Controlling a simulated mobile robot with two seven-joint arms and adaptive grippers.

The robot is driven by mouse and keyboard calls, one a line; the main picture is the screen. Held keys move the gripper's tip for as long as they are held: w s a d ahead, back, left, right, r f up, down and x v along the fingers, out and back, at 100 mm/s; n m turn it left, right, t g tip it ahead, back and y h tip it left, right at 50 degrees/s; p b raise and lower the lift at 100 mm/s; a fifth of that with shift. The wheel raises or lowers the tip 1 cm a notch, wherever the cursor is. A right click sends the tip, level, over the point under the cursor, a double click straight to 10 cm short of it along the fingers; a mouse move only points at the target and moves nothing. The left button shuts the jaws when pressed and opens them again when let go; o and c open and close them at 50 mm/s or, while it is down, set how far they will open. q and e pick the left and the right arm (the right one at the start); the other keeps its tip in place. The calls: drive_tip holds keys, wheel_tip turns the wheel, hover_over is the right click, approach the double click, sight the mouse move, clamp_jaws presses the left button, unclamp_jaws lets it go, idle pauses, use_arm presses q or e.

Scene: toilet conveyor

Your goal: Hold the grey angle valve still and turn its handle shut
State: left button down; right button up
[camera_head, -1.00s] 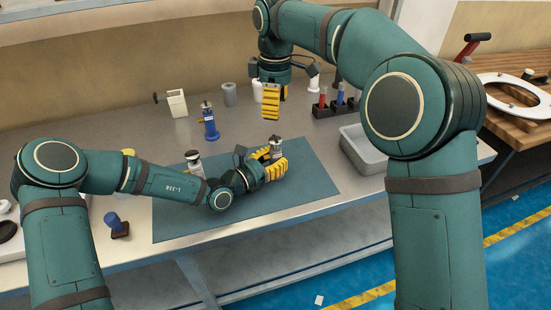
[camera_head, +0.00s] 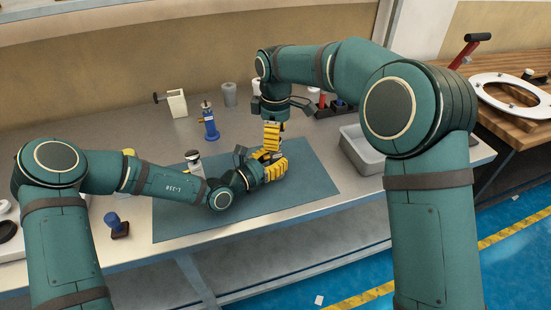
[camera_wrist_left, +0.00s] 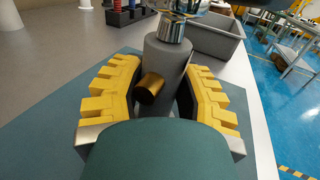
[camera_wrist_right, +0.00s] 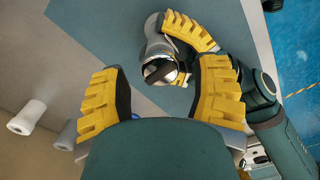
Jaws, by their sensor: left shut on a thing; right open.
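The grey angle valve stands upright in the left wrist view, with a grey body (camera_wrist_left: 168,68), a short brass outlet (camera_wrist_left: 150,88) facing the camera and a shiny metal handle (camera_wrist_left: 172,27) on top. My left gripper (camera_head: 272,168) is shut on the valve body, one yellow finger on each side. My right gripper (camera_head: 272,137) points down just above it, open. In the right wrist view the handle (camera_wrist_right: 162,71), with a dark bar across its top, lies between the right fingers, with gaps on both sides. In the head view the grippers mostly hide the valve.
A dark mat (camera_head: 310,190) lies under the left gripper. A grey bin (camera_head: 362,150) stands to the right and a blue fixture (camera_head: 210,122) behind left. A black rack (camera_head: 330,108) is partly hidden behind the right gripper. A silver-topped piece (camera_head: 193,158) stands near the left forearm.

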drive_tip(key=shift+f, duration=0.2)
drive_tip(key=n, duration=0.5)
drive_tip(key=c, duration=0.9)
drive_tip(key=m, duration=1)
drive_tip(key=o, duration=0.9)
